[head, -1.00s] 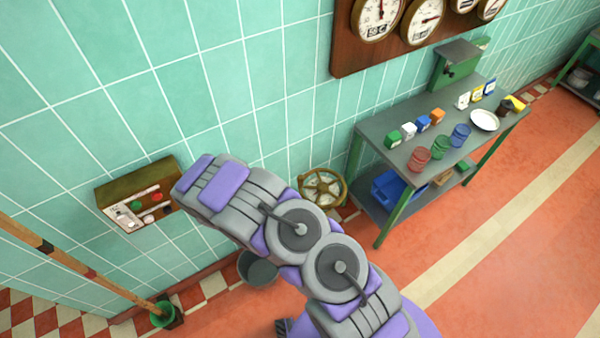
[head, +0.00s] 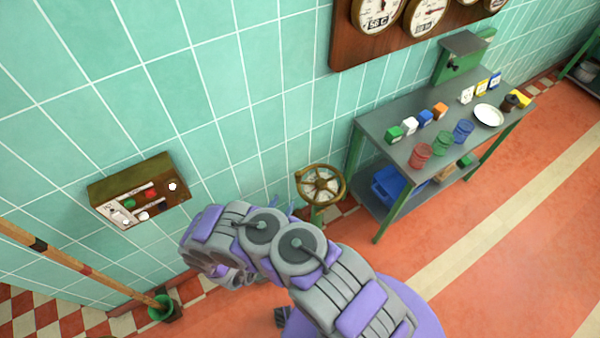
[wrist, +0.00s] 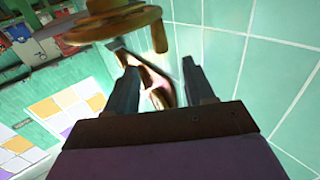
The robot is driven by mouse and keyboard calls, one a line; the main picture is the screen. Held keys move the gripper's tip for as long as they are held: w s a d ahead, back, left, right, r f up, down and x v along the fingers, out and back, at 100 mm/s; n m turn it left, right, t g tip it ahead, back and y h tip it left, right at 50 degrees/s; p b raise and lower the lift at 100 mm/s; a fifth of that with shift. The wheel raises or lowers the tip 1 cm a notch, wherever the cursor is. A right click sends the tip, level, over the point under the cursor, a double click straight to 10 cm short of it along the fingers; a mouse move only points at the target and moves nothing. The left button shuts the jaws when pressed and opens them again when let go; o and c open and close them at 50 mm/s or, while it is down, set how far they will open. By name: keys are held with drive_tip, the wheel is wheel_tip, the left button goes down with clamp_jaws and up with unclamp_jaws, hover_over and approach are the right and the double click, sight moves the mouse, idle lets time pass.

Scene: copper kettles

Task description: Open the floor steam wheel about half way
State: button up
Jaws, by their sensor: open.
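The floor steam wheel (head: 321,185) is a brass-coloured spoked handwheel on a green stem, standing near the tiled wall, left of the bench. In the head view my arm bends in front of and left of it, and my gripper is mostly hidden behind the arm. In the wrist view my gripper (wrist: 161,78) is open, its two dark fingers apart. Brass parts that look like the wheel (wrist: 112,24) show at the top, beyond the fingertips and apart from them. A brownish shape shows between the fingers; I cannot tell what it is.
A grey bench (head: 395,118) with coloured tins and boxes stands right of the wheel. A control box (head: 140,190) hangs on the left wall. A long wooden pole (head: 85,268) leans at lower left. Orange floor at right is clear.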

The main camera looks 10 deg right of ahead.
drive_tip(key=b+x, duration=0.4)
drive_tip(key=x, duration=1.1)
drive_tip(key=shift+d, duration=0.1)
clamp_jaws()
